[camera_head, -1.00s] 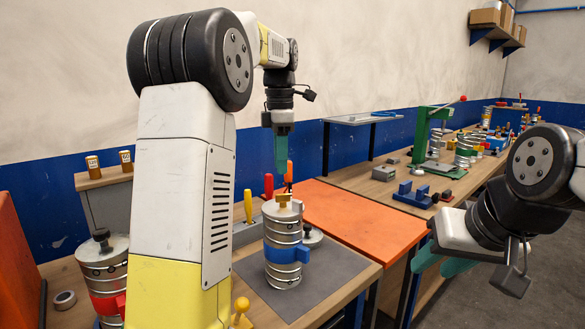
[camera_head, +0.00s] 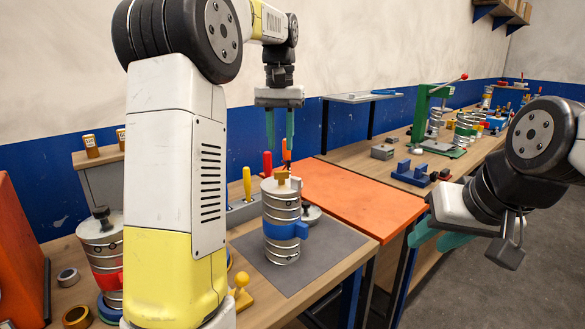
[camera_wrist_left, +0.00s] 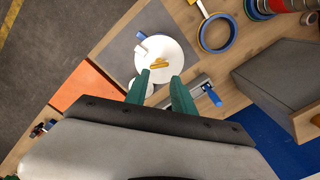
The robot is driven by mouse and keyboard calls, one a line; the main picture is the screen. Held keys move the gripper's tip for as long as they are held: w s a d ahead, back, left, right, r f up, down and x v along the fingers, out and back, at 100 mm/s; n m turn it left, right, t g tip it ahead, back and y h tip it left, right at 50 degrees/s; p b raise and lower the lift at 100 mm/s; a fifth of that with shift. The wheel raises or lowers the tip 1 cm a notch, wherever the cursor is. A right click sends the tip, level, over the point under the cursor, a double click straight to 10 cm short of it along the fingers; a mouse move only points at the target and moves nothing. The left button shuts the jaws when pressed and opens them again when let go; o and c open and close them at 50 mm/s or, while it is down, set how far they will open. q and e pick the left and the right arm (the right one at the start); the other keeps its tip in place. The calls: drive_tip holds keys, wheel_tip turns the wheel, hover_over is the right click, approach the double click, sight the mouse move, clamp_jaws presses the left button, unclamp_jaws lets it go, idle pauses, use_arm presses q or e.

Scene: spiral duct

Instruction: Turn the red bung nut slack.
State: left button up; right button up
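A silver ribbed canister (camera_head: 283,212) with a blue band stands upright on a grey mat. A yellow-brown nut (camera_head: 282,177) sits on its lid, and it also shows in the left wrist view (camera_wrist_left: 159,62). My left gripper (camera_head: 280,148) is above that canister, open and empty, fingers pointing down, apart from the nut. A second canister (camera_head: 101,240) with a red band (camera_head: 108,281) and a dark knob on top stands at the left, partly hidden by my arm. I cannot make out a red nut. My right gripper (camera_head: 428,246) is open and empty at the right.
Red- and yellow-handled tools (camera_head: 247,183) stand in a grey rack behind the canister. A yellow knobbed piece (camera_head: 241,284) and tape rings (camera_head: 76,317) lie at the front left. An orange mat (camera_head: 345,200) to the right is clear.

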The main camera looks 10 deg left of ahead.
sight(282, 177)
use_arm(q)
drive_tip(key=m, duration=1)
drive_tip(key=shift+m, duration=0.3)
drive_tip(key=m, duration=0.2)
drive_tip(key=shift+f+m, duration=0.15)
drive_tip(key=shift+m, duration=0.25)
wheel_tip(282, 177, down, 8)
drive_tip(key=shift+r, duration=0.2)
clamp_jaws()
